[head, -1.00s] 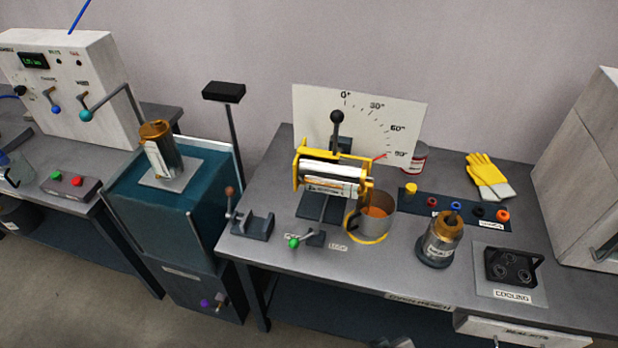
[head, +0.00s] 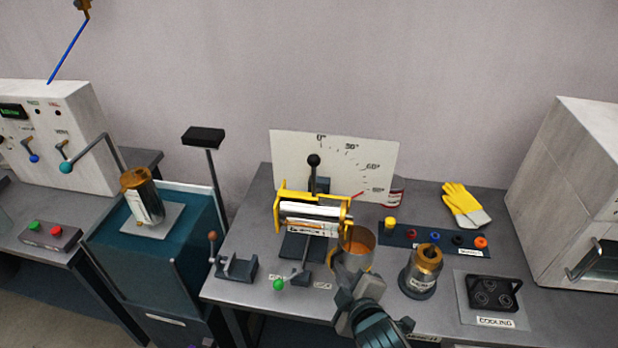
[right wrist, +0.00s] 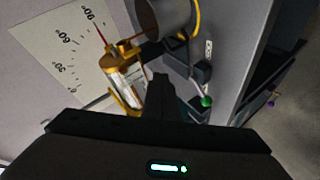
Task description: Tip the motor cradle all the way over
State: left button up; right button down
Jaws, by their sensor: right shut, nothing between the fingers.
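The motor cradle (head: 313,195) is a yellow frame holding a silver motor (head: 308,216) with a white label, lying about level. Its lever with a black ball knob (head: 313,160) stands up behind it. A red pointer (head: 358,194) lies near the 90° end of the white dial board (head: 300,150). In the right wrist view, the cradle (right wrist: 118,78) is just beyond the shut fingers (right wrist: 161,82). My left gripper is not in view.
A green-knobbed lever (head: 279,285) stands at the bench front. A second motor (head: 423,262) stands on a round base right of my gripper. A cooling plate (head: 490,295), yellow gloves (head: 462,203) and a teal cabinet (head: 150,245) flank the area.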

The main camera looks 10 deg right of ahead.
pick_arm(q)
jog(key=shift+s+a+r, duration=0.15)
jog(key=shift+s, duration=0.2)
pick_arm(e)
jog(key=w+a+r+n+t+y, duration=0.1)
jog(key=w+a+r+n+t, duration=0.1)
jog(key=r, duration=0.6)
jog(key=w+a+r+n+t+y, duration=0.2)
jog(key=w+a+r+n+t, duration=0.1)
jog(key=r, duration=0.5)
jog(key=w+a+n, duration=0.1)
jog(key=a+n, duration=0.1)
jog(key=n, duration=0.1)
jog(key=shift+w+a+f, duration=0.1)
jog(key=shift+w, duration=0.1)
jog(key=p, duration=0.6)
send_over(314, 192)
jog(key=s+a, duration=0.1)
jog(key=s, duration=0.1)
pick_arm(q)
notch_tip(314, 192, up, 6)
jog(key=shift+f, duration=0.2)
pick_arm(e)
jog(key=shift+a, duration=0.25)
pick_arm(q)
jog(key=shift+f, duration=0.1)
pick_arm(e)
jog(key=shift+f, duration=0.1)
